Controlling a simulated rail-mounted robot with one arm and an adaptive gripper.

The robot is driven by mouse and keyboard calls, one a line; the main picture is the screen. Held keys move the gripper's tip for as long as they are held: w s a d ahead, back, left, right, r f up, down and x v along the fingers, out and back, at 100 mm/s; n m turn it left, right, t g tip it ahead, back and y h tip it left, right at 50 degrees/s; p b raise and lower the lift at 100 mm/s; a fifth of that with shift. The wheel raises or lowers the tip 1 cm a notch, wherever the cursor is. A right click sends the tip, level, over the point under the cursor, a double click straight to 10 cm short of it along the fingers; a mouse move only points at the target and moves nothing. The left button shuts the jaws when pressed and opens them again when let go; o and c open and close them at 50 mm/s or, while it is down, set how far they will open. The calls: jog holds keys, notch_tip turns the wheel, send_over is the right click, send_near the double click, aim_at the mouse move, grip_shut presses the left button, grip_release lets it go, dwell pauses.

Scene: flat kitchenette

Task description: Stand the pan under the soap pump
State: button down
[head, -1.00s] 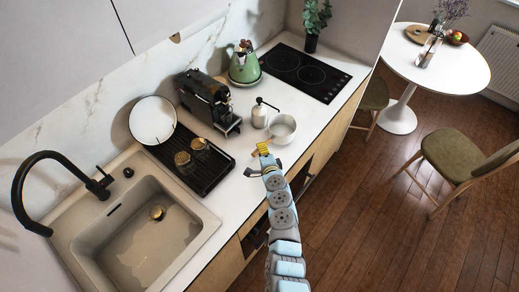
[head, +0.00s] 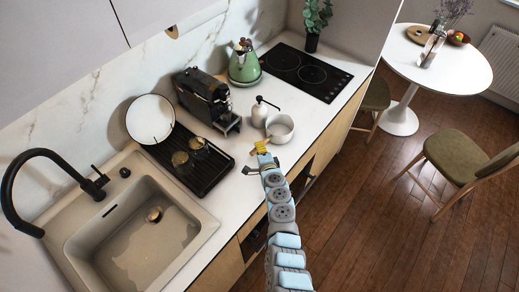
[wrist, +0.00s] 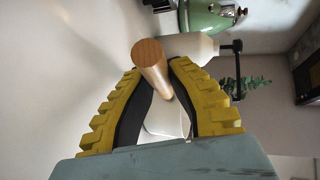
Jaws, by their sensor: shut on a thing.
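The pan (head: 281,135) is small and white, with a wooden handle, and sits on or just over the counter beside the soap pump. In the wrist view its wooden handle (wrist: 150,62) shows between my fingers, with part of the white pan behind it. The soap pump (head: 259,116) is a white bottle with a black nozzle, upright, just left of the pan. I cannot tell whether they touch. It also shows in the wrist view (wrist: 193,46). My gripper (head: 263,151), with yellow fingers, is shut on the pan's handle at the counter's front side.
A black coffee machine (head: 208,100) and a green kettle (head: 243,66) stand behind. A black hob (head: 304,72) lies to the right. A black drying tray (head: 207,172) with glasses and a white plate (head: 150,118) are left, near the sink (head: 130,225). Counter between pan and hob is clear.

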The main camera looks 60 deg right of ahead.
jog(key=c, duration=1.1)
grip_release()
jog(key=shift+c, duration=0.2)
jog(key=shift+s+a+r+p, duration=0.25)
jog(key=shift+s+a+p, duration=0.05)
jog(key=shift+s+p, duration=0.1)
jog(key=p+v, duration=0.2)
jog(key=v, duration=0.9)
jog(key=shift+p, duration=0.4)
jog(key=shift+w+a, duration=0.1)
